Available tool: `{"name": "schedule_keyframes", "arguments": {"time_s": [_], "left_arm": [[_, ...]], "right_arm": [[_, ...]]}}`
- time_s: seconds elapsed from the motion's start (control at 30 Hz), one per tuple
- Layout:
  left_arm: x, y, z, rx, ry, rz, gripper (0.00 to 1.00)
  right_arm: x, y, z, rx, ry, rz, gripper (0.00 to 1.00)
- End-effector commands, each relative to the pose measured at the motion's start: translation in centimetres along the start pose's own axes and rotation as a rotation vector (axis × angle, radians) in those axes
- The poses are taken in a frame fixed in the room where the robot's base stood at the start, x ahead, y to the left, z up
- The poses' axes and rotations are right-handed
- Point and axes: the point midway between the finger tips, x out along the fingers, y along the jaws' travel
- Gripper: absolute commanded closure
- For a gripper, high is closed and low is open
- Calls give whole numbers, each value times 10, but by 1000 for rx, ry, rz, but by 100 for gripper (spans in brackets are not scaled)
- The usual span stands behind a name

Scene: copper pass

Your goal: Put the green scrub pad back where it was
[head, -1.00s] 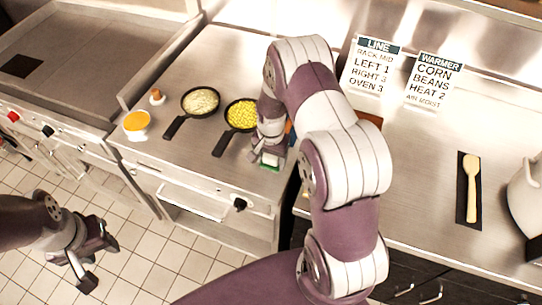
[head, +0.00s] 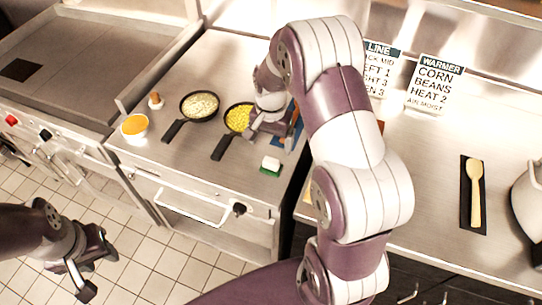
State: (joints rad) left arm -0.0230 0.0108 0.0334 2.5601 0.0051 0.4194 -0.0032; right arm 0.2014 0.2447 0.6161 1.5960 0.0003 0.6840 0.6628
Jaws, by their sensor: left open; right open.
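The green scrub pad (head: 269,172) lies on the steel counter near its front edge, with a white block-like part on top. My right gripper (head: 254,133) is open and apart from the pad, farther back on the counter beside the pan of yellow corn (head: 239,117). My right arm hides part of the counter behind it. My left gripper (head: 86,274) is open and empty over the tiled floor at the lower left, away from the counter.
A second pan with pale food (head: 200,105), an orange-filled bowl (head: 134,125) and a small shaker (head: 155,100) stand left. A blue item (head: 291,136) lies partly hidden by the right gripper. A wooden spoon (head: 475,190) rests on a dark mat at right.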

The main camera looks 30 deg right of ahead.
Motion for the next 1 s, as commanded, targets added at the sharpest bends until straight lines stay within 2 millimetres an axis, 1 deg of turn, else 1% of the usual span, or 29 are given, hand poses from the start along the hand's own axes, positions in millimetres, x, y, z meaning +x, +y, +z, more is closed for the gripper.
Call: {"name": "schedule_keyframes", "arguments": {"time_s": [0.03, 0.13, 0.17, 0.2, 0.27, 0.3, 0.33, 0.4, 0.5, 0.6, 0.7, 1.0], "left_arm": [[3, 0, 0, 0, 0, 0, 57], [4, 0, 0, 0, 0, 0, 57], [4, 0, 0, 0, 0, 0, 57], [4, 0, 0, 0, 0, 0, 57], [4, 0, 0, 0, 0, 0, 57], [4, 0, 0, 0, 0, 0, 57], [4, 0, 0, 0, 0, 0, 57], [4, 0, 0, 0, 0, 0, 57], [4, 0, 0, 0, 0, 0, 57], [4, 0, 0, 0, 0, 0, 57], [4, 0, 0, 0, 0, 0, 57], [4, 0, 0, 0, 0, 0, 57]], "right_arm": [[-7, -1, -1, 0, 3, -2, 9], [-18, 0, 1, -6, 1, -1, 9], [-22, 0, 4, -22, 3, -2, 9], [-27, 0, 11, -65, 6, -5, 9], [-36, 2, 32, -183, 19, -14, 9], [-42, 5, 50, -286, 31, -22, 9], [-46, 8, 64, -369, 42, -29, 9], [-53, 19, 94, -549, 66, -41, 9], [-56, 36, 129, -754, 94, -52, 9], [-56, 47, 147, -864, 110, -56, 9], [-56, 51, 151, -892, 112, -55, 9], [-55, 50, 151, -887, 110, -55, 9]]}}
